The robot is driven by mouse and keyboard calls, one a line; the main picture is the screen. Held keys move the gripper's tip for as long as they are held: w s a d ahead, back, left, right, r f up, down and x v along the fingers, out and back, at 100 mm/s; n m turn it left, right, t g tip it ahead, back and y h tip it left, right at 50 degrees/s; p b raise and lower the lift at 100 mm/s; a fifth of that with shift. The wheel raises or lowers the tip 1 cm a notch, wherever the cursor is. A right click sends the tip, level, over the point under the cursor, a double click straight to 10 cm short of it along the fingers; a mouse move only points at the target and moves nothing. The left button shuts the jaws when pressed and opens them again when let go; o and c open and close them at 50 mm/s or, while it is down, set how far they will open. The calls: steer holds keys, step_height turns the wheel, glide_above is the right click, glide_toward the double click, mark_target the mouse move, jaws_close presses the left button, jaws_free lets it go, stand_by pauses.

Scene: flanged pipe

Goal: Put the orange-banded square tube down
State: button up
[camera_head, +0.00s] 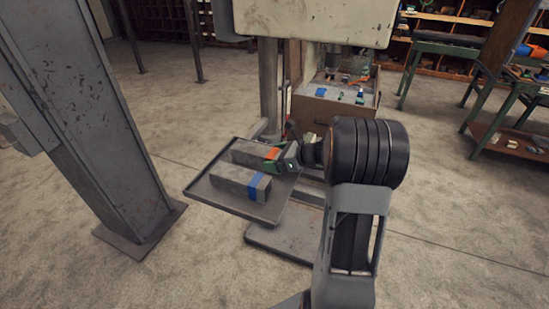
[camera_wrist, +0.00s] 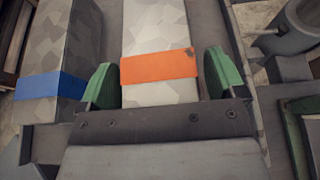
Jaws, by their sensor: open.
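The orange-banded square tube (camera_wrist: 156,33) lies on a grey tray (camera_head: 224,205), on the tray's far side in the head view. Its orange band (camera_wrist: 159,67) faces the wrist camera. My gripper (camera_wrist: 160,80) is open, with one green finger on each side of the tube near the band. Small gaps show between the fingers and the tube. In the head view my gripper (camera_head: 280,158) is at the tube's right end and hides part of it.
A blue-banded square tube (camera_head: 238,182) lies on the near side of the same tray, left of my gripper in the wrist view. A steel column (camera_head: 95,130) stands at the left. A box with small parts (camera_head: 336,105) stands behind the tray. Bare floor lies in front.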

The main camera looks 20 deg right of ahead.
steer(key=v, duration=1.2)
steer(key=shift+b, duration=0.3)
steer(key=shift+a, duration=0.1)
